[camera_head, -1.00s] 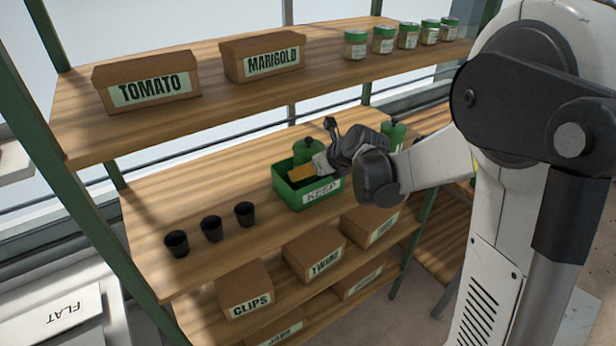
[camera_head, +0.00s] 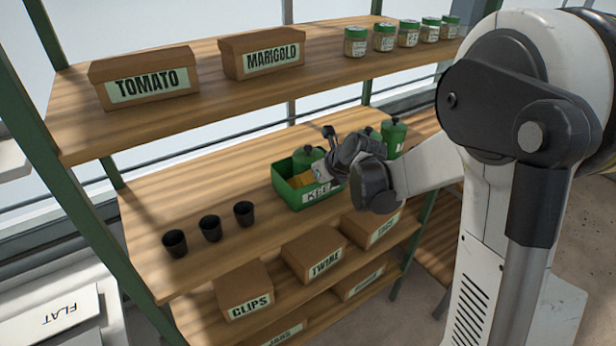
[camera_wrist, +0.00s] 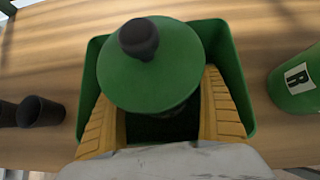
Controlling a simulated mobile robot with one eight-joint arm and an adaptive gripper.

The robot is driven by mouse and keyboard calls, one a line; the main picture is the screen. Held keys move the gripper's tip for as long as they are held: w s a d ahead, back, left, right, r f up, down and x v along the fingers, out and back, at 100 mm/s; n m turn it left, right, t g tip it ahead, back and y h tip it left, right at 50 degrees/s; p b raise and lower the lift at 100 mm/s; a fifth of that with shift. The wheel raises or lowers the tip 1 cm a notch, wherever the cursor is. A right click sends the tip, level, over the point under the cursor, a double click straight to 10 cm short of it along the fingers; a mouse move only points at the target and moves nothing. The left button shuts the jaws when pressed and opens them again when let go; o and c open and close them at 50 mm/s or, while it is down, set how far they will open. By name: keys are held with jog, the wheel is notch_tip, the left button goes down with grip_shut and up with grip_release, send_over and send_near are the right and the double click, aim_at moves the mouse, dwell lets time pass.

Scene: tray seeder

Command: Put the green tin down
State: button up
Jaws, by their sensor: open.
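The green tin (camera_head: 308,158), with a dark knob on its lid, stands inside the green KEEP box (camera_head: 293,197) on the middle shelf. In the wrist view the tin (camera_wrist: 150,75) looks upright, with the box's rim (camera_wrist: 232,85) around it. My gripper (camera_head: 304,178) reaches into the box from the right. Its yellow fingers are apart, one on each side of the tin in the wrist view (camera_wrist: 160,90). I cannot tell whether either finger touches the tin. The tin's lower part is hidden.
Another green tin (camera_head: 395,133) stands right of the box, with one more partly hidden behind my wrist. Three black pots (camera_head: 210,228) stand to the left. The upper shelf (camera_head: 200,120) runs above, holding boxes and jars. Bare shelf lies between pots and box.

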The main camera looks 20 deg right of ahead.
jog(key=shift+r, duration=0.1)
jog(key=shift+s+r, duration=0.1)
jog(key=shift+r, duration=0.15)
jog(key=p+v, duration=0.3)
jog(key=v, duration=0.8)
jog(key=s+a+r+n+h, duration=0.1)
jog(key=s+n, duration=1)
jog(key=n, duration=0.4)
jog(key=s+a+r+n+g+h, duration=0.1)
jog(key=s+a+r+n+h, duration=0.1)
jog(key=s+n, duration=0.9)
jog(key=n, duration=0.5)
jog(key=shift+s+n, duration=0.2)
jog(key=shift+n, duration=0.1)
jog(key=shift+d, duration=0.1)
